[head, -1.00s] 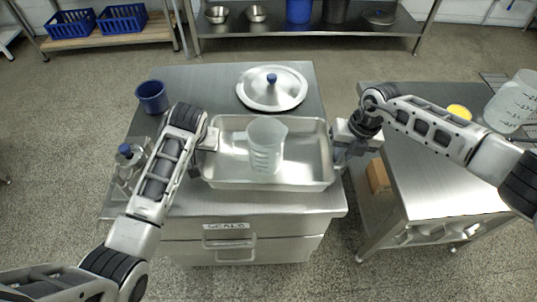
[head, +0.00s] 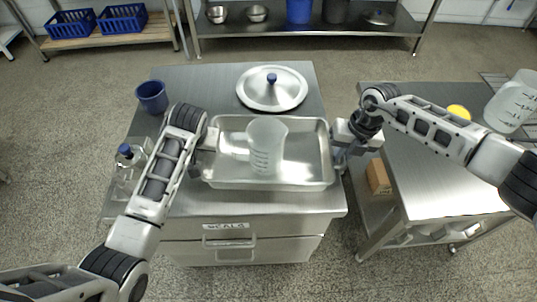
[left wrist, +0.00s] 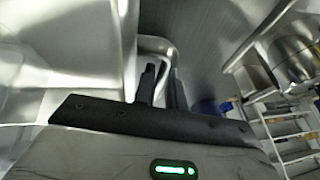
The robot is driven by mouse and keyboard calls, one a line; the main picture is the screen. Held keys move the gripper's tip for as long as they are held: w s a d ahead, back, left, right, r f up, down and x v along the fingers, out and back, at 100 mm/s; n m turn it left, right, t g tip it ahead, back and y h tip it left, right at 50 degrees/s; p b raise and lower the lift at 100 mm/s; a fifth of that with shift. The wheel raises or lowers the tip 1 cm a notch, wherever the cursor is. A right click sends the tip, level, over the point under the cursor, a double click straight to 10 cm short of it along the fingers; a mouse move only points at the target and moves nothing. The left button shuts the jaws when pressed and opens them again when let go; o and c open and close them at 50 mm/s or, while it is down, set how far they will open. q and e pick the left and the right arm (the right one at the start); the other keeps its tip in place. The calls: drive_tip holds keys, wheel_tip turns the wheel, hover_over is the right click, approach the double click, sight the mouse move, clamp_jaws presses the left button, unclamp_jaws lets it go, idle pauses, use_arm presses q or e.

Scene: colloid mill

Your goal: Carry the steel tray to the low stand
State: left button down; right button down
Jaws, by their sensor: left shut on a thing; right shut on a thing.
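The steel tray (head: 300,178) is a shallow rectangular pan at the front of the steel-topped cabinet. A translucent measuring jug (head: 267,145) stands upright in it, its handle to the left. My left gripper (head: 207,140) is shut on the tray's left end; in the left wrist view its dark fingers (left wrist: 162,88) meet the end by a rounded metal loop (left wrist: 153,45). My right gripper (head: 337,150) is shut on the tray's right end. The arms partly hide both grips. I cannot tell whether the tray touches the top. I cannot single out the low stand for certain.
On the cabinet top (head: 210,85) are a round lid (head: 272,92) with a blue knob, a blue cup (head: 152,97) and a clear bottle (head: 130,160).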

use_arm(q)
drive_tip(key=shift+r, duration=0.2)
use_arm(e)
drive_tip(key=shift+r, duration=0.2)
